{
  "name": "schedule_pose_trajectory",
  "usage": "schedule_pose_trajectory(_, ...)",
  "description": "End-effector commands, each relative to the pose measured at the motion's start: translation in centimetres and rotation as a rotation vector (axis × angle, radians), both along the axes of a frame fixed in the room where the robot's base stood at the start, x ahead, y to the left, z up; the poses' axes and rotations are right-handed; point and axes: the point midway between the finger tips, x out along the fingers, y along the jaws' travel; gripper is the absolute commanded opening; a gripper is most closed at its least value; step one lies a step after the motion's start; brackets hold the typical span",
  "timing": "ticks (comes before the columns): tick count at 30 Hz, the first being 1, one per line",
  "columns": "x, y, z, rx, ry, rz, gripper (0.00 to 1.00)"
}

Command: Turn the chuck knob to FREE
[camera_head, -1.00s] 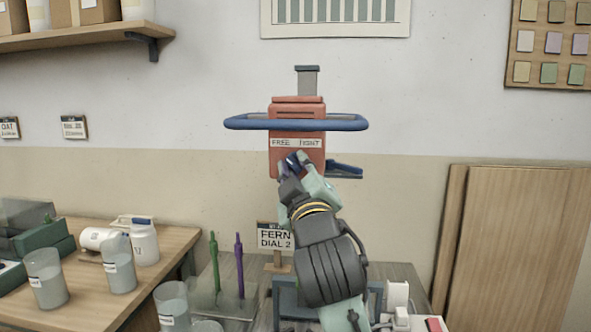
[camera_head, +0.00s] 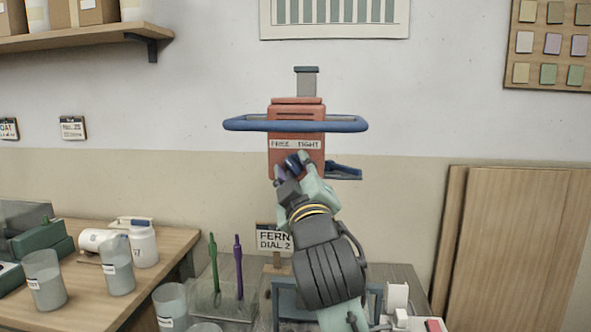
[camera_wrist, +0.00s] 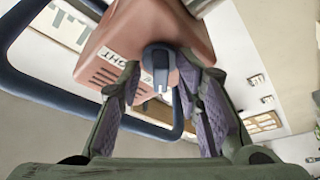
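The red-orange chuck housing (camera_head: 284,112) with a blue hoop handle (camera_head: 345,124) stands in the middle of the head view. Its label strip (camera_head: 281,144) reads FREE on the left and TIGHT on the right. The dark blue chuck knob (camera_wrist: 158,62) is on the housing face; in the head view it is partly hidden by my gripper (camera_head: 290,170). In the wrist view my gripper (camera_wrist: 160,80) has its purple-padded fingers on either side of the knob, spread, with gaps visible. Which word the knob points to is not clear.
A blue-grey arm (camera_head: 343,171) sticks out right of the housing. Below are a FERN DIAL 2 sign (camera_head: 274,238), a green tool (camera_head: 214,262) and a purple tool (camera_head: 239,265). Glass beakers (camera_head: 118,270) stand on the left. Wooden boards (camera_head: 520,250) lean at the right.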

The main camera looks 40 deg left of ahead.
Motion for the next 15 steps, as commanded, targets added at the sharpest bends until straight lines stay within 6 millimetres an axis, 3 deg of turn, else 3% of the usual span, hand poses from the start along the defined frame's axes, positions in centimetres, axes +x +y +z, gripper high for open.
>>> schedule_pose_trajectory(15, -4.4, -5.0, -1.8, 0.001, -0.001, -0.002, 0.32)
